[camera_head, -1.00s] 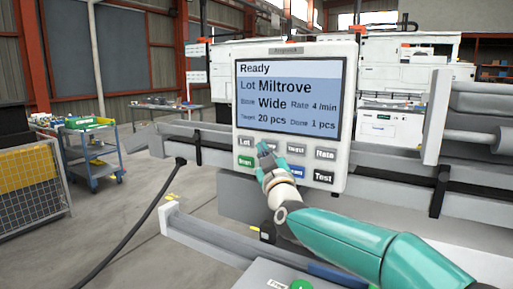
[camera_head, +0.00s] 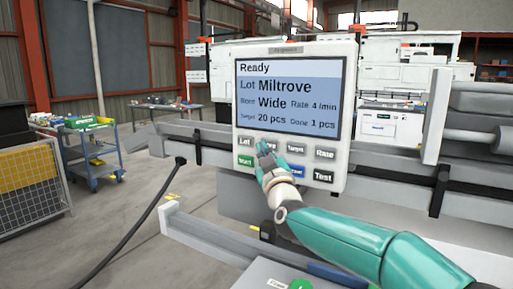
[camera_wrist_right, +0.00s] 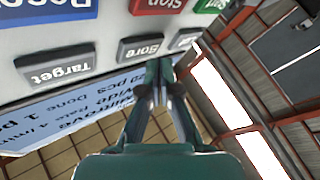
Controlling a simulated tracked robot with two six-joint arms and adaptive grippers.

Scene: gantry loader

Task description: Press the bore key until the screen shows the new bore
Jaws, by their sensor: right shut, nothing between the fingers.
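The control panel (camera_head: 352,110) is a pale upright box with a screen (camera_head: 288,92) above two rows of keys. The screen reads Ready, Lot Miltrove, Bore Wide, Rate 4 /min, Target 20 pcs, Done 1 pcs. The bore key (camera_wrist_right: 141,48) is dark grey, between Lot and Target in the top row; in the head view my fingers mostly cover it. My right gripper (camera_head: 264,147) is shut and empty, its tips at the bore key. In the wrist view the fingertips (camera_wrist_right: 160,66) are beside that key's edge; I cannot tell whether they touch it. My left gripper is out of view.
The Target key (camera_head: 296,149), Rate key (camera_head: 325,154), Lot key (camera_head: 245,141), green Start key (camera_head: 245,161) and Test key (camera_head: 323,176) are close around. A red Stop key (camera_wrist_right: 157,4) shows in the wrist view. Grey machine rails (camera_head: 215,143) run behind the panel.

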